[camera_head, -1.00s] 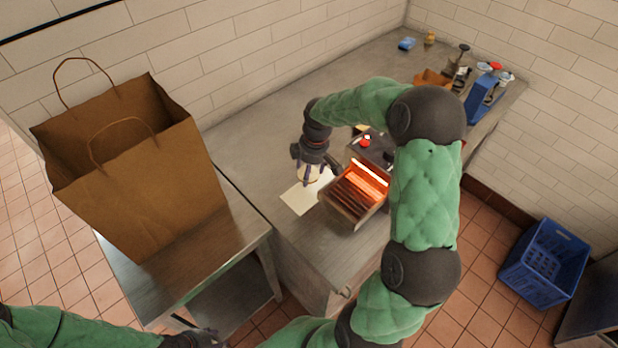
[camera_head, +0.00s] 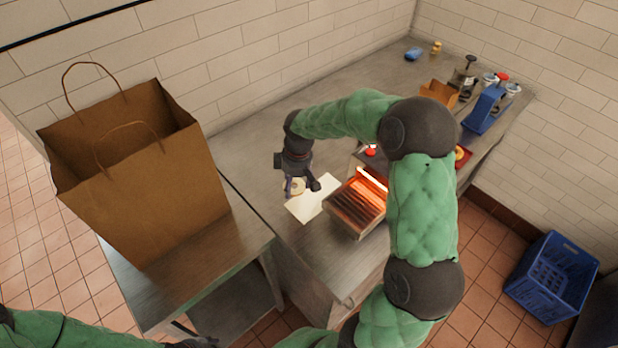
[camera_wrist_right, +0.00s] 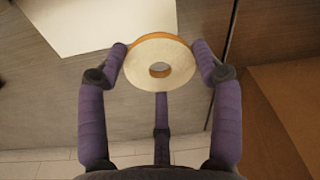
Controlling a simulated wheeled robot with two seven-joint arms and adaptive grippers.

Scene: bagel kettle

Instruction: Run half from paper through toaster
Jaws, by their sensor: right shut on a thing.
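My right gripper (camera_head: 300,188) is shut on a bagel half (camera_head: 294,187), at the left edge of the white paper (camera_head: 318,199). In the right wrist view the bagel half (camera_wrist_right: 160,50) sits between the two purple fingertips, pale cut face towards the camera and brown crust at its rim. The paper (camera_wrist_right: 85,22) looks bare there. The toaster (camera_head: 355,208), with glowing orange elements and a wire rack, stands just right of the paper. My left gripper (camera_head: 195,342) shows only partly at the bottom edge; its fingers are unclear.
A large brown paper bag (camera_head: 150,190) stands on the left steel table. Further back on the counter are a blue device (camera_head: 487,108), a cardboard box (camera_head: 438,92) and a blue sponge (camera_head: 413,54). A blue crate (camera_head: 552,278) is on the floor at right. Counter behind the paper is clear.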

